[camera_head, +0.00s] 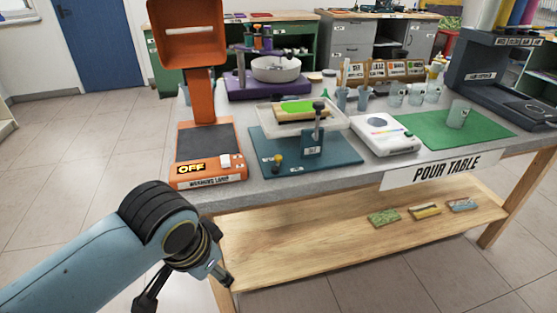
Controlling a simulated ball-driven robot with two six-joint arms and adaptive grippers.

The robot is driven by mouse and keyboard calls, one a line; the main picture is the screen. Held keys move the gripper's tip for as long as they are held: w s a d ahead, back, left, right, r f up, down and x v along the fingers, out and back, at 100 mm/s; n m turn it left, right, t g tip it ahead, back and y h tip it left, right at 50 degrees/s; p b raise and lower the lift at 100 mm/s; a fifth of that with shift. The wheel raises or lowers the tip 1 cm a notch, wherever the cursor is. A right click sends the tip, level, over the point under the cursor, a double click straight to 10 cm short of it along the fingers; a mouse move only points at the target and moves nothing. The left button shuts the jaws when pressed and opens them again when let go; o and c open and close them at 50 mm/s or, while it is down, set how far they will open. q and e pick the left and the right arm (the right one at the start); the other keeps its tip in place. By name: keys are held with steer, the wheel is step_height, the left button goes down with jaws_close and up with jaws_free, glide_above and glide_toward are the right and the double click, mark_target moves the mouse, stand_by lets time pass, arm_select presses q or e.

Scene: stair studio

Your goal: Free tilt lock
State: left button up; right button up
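A teal base plate (265,148) lies on the pour table. A pale tray (262,116) sits above it, holding a board with a green top (298,106). A blue block (312,148) with a small label stands at the front of the plate, and a dark post with a black knob (319,106) rises from it. A small yellow-and-dark knob (277,163) stands on the plate's front left. Which part is the tilt lock I cannot tell. My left gripper (189,290) is in front of the table, low and empty, fingers spread, well apart from the plate. My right gripper is out of view.
An orange warming lamp (205,180) reading OFF stands left of the plate. A white scale (386,135), green mat (485,130) and several cups stand right. A purple-based turntable (240,88) is behind. The lower shelf (330,250) holds small tiles.

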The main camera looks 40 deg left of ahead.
arm_select(q)
steer(key=w+r+n, duration=0.2)
steer(key=w+r, duration=0.3)
steer(key=n+y, duration=0.2)
steer(key=n, duration=0.5)
glide_toward(278, 157)
steer(key=x, duration=0.8)
steer(key=shift+w+f, duration=0.1)
steer(key=shift+f, duration=0.1)
jaws_close()
